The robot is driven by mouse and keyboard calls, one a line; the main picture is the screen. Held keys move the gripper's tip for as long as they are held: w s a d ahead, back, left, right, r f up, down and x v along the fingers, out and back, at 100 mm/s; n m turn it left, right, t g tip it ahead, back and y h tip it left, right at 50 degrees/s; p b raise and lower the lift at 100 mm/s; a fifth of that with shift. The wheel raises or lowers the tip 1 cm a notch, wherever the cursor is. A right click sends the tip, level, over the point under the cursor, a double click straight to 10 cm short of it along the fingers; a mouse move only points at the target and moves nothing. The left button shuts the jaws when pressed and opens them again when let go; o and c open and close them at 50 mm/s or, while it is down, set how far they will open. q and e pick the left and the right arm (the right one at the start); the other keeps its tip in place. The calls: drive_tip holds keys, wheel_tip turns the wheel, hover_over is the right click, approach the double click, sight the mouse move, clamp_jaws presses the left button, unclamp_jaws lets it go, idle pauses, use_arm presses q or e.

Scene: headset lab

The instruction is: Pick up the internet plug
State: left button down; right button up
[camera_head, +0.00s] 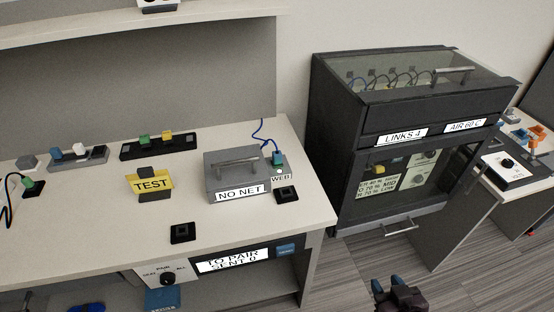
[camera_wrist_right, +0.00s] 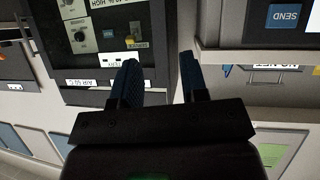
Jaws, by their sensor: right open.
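A teal plug (camera_head: 277,158) with a blue cable (camera_head: 262,134) stands upright at a small unit labelled WEB (camera_head: 281,177), on the right part of the table. It appears to be the internet plug. Beside it is a grey box with a handle, labelled NO NET (camera_head: 232,180). My right gripper (camera_head: 393,286) is low at the bottom of the head view, off the table's right side and well apart from the plug. In the right wrist view its two blue fingers (camera_wrist_right: 158,65) are spread with nothing between them. The plug cannot be made out there. My left gripper is not in view.
A black cabinet (camera_head: 340,150) with a glass top stands right of the table (camera_head: 110,205). A yellow TEST block (camera_head: 152,183), black sockets (camera_head: 183,233) and plug strips (camera_head: 160,145) sit on the table. Floor shows between table and cabinet.

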drive_tip(key=w+a+r+n+g+y, duration=0.1)
drive_tip(key=w+a+r+n+y, duration=0.2)
drive_tip(key=w+a+r, duration=1.15)
drive_tip(key=w+a+r+n+y, duration=0.35)
drive_tip(key=w+a+r, duration=0.85)
drive_tip(key=w+r, duration=0.45)
drive_tip(key=m+g+h, duration=0.6)
drive_tip(key=g, duration=0.1)
approach(278, 153)
drive_tip(key=b+x, duration=0.2)
drive_tip(key=x, duration=0.3)
drive_tip(key=shift+f, duration=0.15)
drive_tip(key=shift+w+f, duration=0.2)
drive_tip(key=shift+f, duration=0.1)
drive_tip(key=b+x, duration=0.2)
drive_tip(key=x, duration=0.2)
drive_tip(key=shift+s+a+f, duration=0.1)
drive_tip(key=shift+a+f, duration=0.05)
drive_tip(key=shift+f, duration=0.25)
drive_tip(key=shift+r, duration=0.15)
